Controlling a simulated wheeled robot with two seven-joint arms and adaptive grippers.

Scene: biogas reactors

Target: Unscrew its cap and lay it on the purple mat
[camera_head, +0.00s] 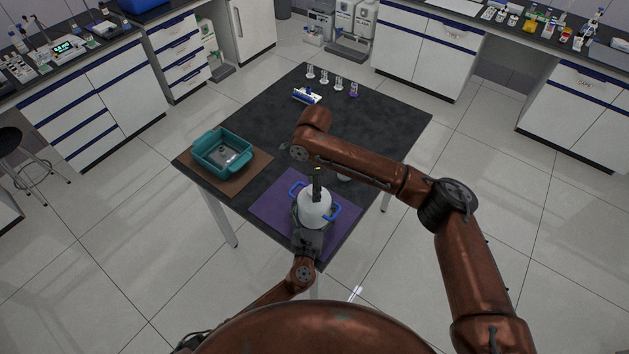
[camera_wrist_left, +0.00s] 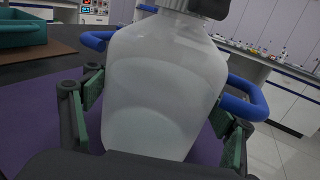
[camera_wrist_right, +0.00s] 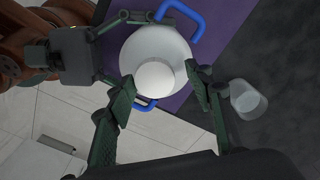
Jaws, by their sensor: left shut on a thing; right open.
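The white, translucent bottle (camera_head: 314,209) with blue side handles stands upright at the purple mat (camera_head: 268,209). My left gripper (camera_head: 307,238) is shut around its body from the front; in the left wrist view the green pads flank the bottle (camera_wrist_left: 165,85). In the right wrist view a pale round top, apparently the cap (camera_wrist_right: 154,77), sits on the bottle. My right gripper (camera_wrist_right: 161,82) is open above it, with one finger on each side and visible gaps. Dark gripper parts hide some of the bottle's top in the head view.
A teal tray (camera_head: 208,138) stands on a brown mat (camera_head: 258,163) to the left. A clear beaker (camera_wrist_right: 248,98) is beside the bottle. Several small vials and a blue-and-white item (camera_head: 306,96) are at the table's far end. The black table's middle is mostly free.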

